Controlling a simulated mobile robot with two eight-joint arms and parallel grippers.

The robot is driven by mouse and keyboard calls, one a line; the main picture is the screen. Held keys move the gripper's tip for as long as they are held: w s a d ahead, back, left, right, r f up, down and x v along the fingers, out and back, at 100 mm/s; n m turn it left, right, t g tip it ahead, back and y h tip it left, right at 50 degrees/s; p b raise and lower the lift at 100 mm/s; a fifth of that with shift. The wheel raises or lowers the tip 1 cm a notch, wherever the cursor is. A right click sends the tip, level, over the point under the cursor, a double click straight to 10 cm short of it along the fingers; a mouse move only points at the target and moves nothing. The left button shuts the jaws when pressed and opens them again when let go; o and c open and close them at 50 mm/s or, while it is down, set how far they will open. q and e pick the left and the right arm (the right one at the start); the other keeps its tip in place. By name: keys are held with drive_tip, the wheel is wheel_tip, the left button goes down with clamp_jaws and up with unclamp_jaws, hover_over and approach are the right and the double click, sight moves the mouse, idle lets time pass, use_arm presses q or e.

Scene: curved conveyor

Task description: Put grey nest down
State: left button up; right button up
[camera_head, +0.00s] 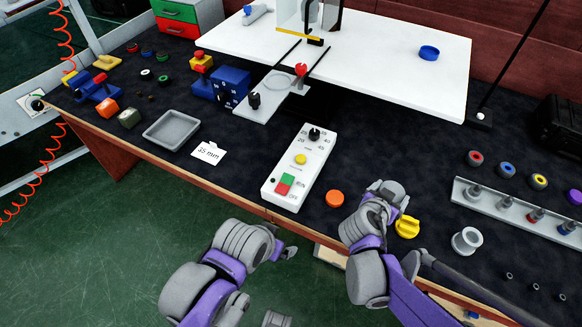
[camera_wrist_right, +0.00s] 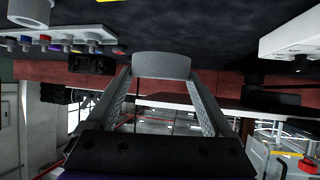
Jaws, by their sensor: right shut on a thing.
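The grey nest (camera_wrist_right: 161,65) is a short grey cylinder seen from the side in the right wrist view. It sits between the fingertips of my right gripper (camera_wrist_right: 160,72), which is shut on it. In the head view my right gripper (camera_head: 386,192) is over the front of the dark table mat, between an orange disc and a yellow knob-like part; the nest is hard to separate from the grey gripper there. I cannot tell whether the nest touches the mat. My left gripper (camera_head: 286,251) shows partly at the table's front edge; its jaws are unclear.
An orange disc (camera_head: 335,198) and a white control box (camera_head: 300,165) lie left of my right gripper. A yellow part (camera_head: 407,227), a grey spool (camera_head: 466,241) and a rail with pegs (camera_head: 510,208) are to its right. A white board (camera_head: 400,60) is behind.

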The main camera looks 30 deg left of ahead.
use_arm(q)
wheel_tip(320, 180, down, 4)
drive_tip(key=b, duration=0.3)
use_arm(e)
drive_tip(key=a+f, duration=0.1)
drive_tip(key=f, duration=0.2)
drive_tip(key=a+f, duration=0.1)
drive_tip(key=f, duration=0.3)
drive_tip(key=a+f, duration=0.1)
drive_tip(key=f, duration=0.3)
drive_tip(key=shift+s+a+f, duration=0.15)
drive_tip(key=shift+s+f, duration=0.1)
drive_tip(key=shift+s, duration=0.05)
drive_tip(key=shift+f, duration=0.15)
drive_tip(key=o, duration=1.2)
drive_tip(key=shift+c, duration=0.2)
use_arm(q)
drive_tip(key=shift+f, duration=0.15)
